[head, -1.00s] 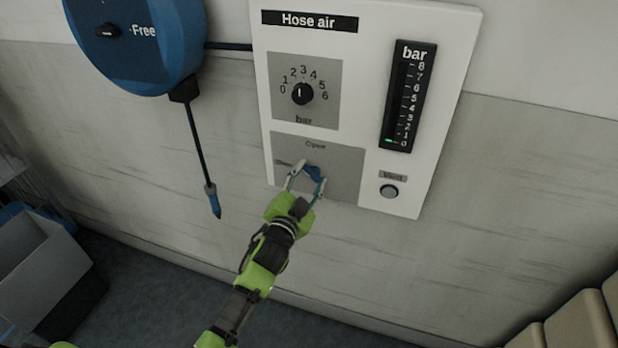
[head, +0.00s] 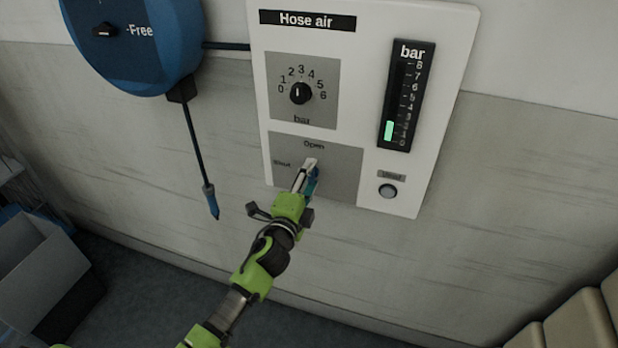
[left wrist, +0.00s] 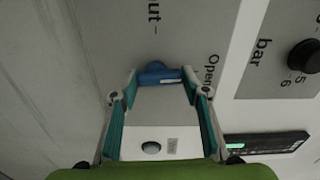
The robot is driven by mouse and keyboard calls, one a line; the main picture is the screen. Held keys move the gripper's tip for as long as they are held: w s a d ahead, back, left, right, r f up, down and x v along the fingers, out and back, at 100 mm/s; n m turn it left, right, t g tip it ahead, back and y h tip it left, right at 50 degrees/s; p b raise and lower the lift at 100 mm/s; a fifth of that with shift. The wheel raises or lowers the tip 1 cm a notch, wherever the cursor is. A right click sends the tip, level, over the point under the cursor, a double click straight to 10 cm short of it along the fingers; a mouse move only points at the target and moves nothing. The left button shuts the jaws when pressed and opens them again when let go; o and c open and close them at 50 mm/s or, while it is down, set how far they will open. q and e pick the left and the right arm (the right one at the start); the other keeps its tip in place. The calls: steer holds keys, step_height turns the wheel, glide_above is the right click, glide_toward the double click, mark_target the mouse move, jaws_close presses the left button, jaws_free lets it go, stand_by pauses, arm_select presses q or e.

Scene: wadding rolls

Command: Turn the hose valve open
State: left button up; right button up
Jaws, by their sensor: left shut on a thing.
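The blue hose valve handle (head: 313,182) is on the lower grey plate of the Hose air panel (head: 353,45), between the printed words Shut and Open. My left gripper (head: 309,167) is shut on it, and its fingers hide part of the handle in the head view. In the left wrist view the handle (left wrist: 155,72) sits between the fingertips, its white mark towards the word Open. The bar gauge (head: 406,95) shows a green column a little above its bottom. My right gripper is not in view.
A black pressure knob (head: 301,93) sits above the valve, and a round vent button (head: 387,191) is at its right. A blue hose reel (head: 140,50) hangs at the left with its hose end (head: 210,201) dangling. A grey box (head: 35,270) stands lower left.

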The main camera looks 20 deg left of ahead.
arm_select(q)
steer(key=shift+m, duration=0.5)
steer(key=o, duration=1.1)
steer(key=s, duration=1.2)
steer(key=shift+a, duration=0.15)
